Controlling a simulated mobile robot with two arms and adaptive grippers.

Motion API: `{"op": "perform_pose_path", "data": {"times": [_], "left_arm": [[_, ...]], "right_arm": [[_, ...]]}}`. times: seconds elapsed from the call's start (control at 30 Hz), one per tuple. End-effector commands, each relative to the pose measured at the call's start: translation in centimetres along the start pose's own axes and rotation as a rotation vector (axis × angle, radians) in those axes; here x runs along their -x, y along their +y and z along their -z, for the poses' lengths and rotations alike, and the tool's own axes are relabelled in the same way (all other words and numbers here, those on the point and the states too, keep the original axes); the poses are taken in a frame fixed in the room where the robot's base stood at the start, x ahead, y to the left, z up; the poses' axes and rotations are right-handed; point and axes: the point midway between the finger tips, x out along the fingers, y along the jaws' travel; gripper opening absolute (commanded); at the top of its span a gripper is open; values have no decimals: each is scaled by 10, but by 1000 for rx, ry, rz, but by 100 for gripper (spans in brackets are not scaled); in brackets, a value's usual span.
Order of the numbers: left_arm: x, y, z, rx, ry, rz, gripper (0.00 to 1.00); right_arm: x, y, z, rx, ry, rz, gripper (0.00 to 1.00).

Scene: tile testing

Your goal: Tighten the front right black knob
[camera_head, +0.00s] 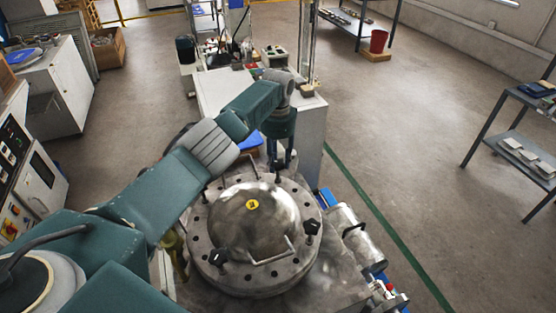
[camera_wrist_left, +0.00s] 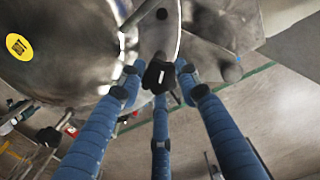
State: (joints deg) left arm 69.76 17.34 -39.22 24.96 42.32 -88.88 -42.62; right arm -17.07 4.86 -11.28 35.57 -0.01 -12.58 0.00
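A round steel vessel has a domed lid (camera_head: 240,222) with a yellow sticker and a bolted rim. One black knob (camera_head: 218,257) sits on the rim at lower left, another (camera_head: 312,227) at right. My left gripper (camera_head: 281,166) points down over the rim's upper right, away from both these knobs. In the left wrist view, its blue fingers (camera_wrist_left: 158,84) are spread around a black knob (camera_wrist_left: 157,75), with gaps at the sides; contact cannot be told. That knob is hidden behind the gripper in the head view. My right gripper does not show.
A bent metal handle (camera_head: 275,252) rises from the lid, and thin rods stand by the rim. A pale cabinet (camera_head: 308,130) stands close behind the gripper. A metal cylinder (camera_head: 348,235) lies right of the vessel.

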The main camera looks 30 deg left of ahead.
Motion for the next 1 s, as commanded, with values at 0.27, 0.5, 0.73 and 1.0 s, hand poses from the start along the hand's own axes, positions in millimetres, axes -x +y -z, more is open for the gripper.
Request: {"op": "perform_pose_path", "data": {"times": [0.27,0.5,0.73,1.0], "left_arm": [[0,0,0,-4,0,0,7],[0,0,0,-67,0,0,7],[0,0,0,-226,1,0,7],[1,-1,1,-479,2,2,7]], "right_arm": [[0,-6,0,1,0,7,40],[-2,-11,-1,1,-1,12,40],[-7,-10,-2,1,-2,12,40],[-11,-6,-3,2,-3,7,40]]}}
